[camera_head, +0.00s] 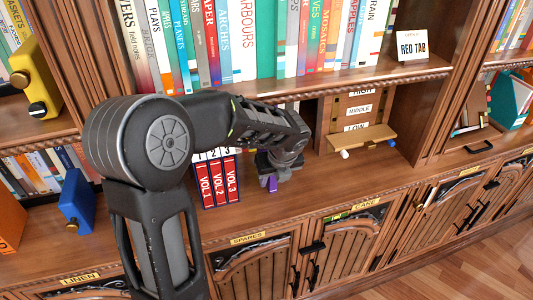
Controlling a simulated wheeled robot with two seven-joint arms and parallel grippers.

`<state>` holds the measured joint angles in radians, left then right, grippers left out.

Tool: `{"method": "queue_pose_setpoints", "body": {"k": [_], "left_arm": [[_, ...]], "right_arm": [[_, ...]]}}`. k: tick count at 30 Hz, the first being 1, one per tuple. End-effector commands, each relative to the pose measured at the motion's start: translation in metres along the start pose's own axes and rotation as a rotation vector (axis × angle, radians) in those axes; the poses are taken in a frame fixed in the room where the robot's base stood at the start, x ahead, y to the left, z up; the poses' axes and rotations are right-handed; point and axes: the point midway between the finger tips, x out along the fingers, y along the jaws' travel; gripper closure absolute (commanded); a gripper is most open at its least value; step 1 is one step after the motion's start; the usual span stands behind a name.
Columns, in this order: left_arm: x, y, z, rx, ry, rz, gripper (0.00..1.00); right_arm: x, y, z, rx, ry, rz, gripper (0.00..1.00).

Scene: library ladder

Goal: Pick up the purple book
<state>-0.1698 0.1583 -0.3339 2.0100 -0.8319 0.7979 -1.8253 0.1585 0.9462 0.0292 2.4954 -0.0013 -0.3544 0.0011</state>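A small purple patch (272,185), likely the purple book, shows at the tips of my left gripper (271,179). The rest of it is hidden behind the gripper. My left arm reaches across the middle of the view, and its gripper points down at the counter, just right of the red volumes. I cannot tell whether its fingers are closed on the purple thing or around it. My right gripper is not in view.
Red volumes (216,184) marked 1, 2, 3 stand left of the gripper. A wooden stand (361,136) with height labels is to the right. A blue box (76,202) is at left.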

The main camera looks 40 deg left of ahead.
Motion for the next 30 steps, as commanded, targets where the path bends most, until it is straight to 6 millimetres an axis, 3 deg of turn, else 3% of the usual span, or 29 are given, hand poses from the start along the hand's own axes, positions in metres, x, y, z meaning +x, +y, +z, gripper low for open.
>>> {"method": "queue_pose_setpoints", "body": {"k": [14,30], "left_arm": [[-0.0001,0.0000,0.0001,0.000,0.000,0.000,1.00],[-0.0002,-0.0001,0.0001,0.000,0.000,0.000,1.00]], "right_arm": [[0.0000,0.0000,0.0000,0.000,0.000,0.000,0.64],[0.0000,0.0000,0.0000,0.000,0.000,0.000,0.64]]}}
